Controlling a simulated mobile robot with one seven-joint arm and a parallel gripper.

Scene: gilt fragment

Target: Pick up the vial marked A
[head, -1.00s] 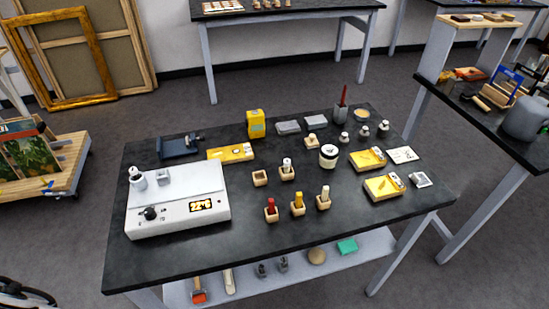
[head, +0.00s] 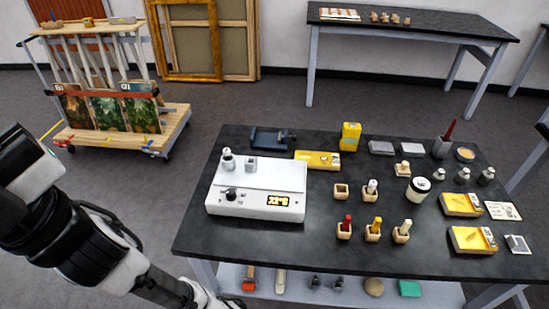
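No letter can be read on any vial at this size, so I cannot tell which is marked A. Small vials stand in wooden blocks on the black table: a red-topped vial (head: 347,221), a yellow-topped vial (head: 376,225) and a cream-topped vial (head: 405,228) in the front row. A white-topped vial (head: 371,187) stands in a block behind them, beside an empty-looking wooden block (head: 341,191). A small bottle (head: 228,158) stands on the white device at left.
The white device (head: 257,204) with an orange display fills the table's left side. A white jar (head: 418,190), yellow boxes (head: 462,204) and several small glass bottles stand at right. The black tabletop (head: 270,239) is clear along its front. A wooden cart (head: 174,128) stands back left.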

